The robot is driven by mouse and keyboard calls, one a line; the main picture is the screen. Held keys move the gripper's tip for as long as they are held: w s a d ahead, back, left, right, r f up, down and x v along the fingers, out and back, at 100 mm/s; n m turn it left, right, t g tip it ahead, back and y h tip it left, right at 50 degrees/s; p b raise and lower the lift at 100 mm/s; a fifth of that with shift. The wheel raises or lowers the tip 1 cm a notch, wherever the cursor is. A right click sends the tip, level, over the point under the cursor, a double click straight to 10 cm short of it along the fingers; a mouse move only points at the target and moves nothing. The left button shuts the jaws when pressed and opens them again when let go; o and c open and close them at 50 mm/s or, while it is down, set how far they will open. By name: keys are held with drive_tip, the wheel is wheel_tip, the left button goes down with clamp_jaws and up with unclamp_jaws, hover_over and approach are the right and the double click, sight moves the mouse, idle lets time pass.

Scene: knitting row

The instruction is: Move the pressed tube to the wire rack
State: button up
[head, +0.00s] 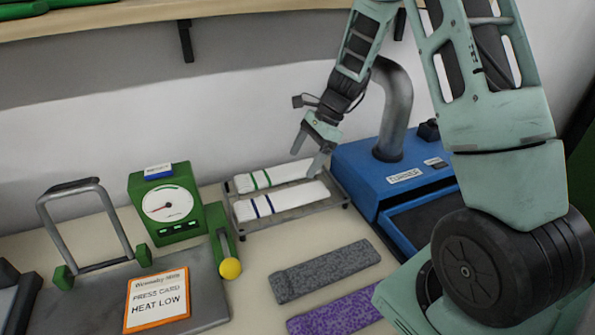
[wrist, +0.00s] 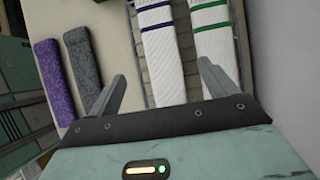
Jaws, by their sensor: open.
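The wire rack (head: 292,216) stands on the table left of the blue machine. Two flat white knitted tubes lie side by side on it: a green-striped tube (head: 282,175) at the back and a blue-striped tube (head: 291,200) in front. In the wrist view, the blue-striped tube (wrist: 165,60) and green-striped tube (wrist: 217,60) run between my fingers. My gripper (head: 306,161) is open and empty above the rack's right part. A grey tube (head: 325,271) and a purple tube (head: 340,311) lie flat on the table in front. I cannot tell which tube is the pressed one.
The blue machine (head: 400,186) with a curved grey pipe (head: 395,105) stands right of the rack. A green dial gauge (head: 168,205), a yellow-knobbed lever (head: 230,268), a grey press with a handle (head: 85,220) and an orange-edged card (head: 157,299) are at left. A shelf (head: 130,14) hangs above.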

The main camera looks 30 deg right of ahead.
drive_tip(key=s+a+r+n+g+h, duration=0.1)
drive_tip(key=s+a+r+n, duration=0.3)
drive_tip(key=s+a+n, duration=0.4)
drive_tip(key=s+a+r+n+g+h, duration=0.1)
drive_tip(key=s+a+r+n+g, duration=0.25)
drive_tip(key=a, duration=0.75)
drive_tip(key=s+a+r+n+t+h, duration=0.1)
drive_tip(key=s+a+n, duration=0.1)
drive_tip(key=s+n, duration=0.6)
drive_tip(key=s+a+n+t+h, duration=0.2)
drive_tip(key=s+a+n, duration=0.1)
drive_tip(key=s+n, duration=0.5)
drive_tip(key=shift+s+r, duration=0.2)
drive_tip(key=shift+r, duration=0.2)
drive_tip(key=shift+n, duration=0.25)
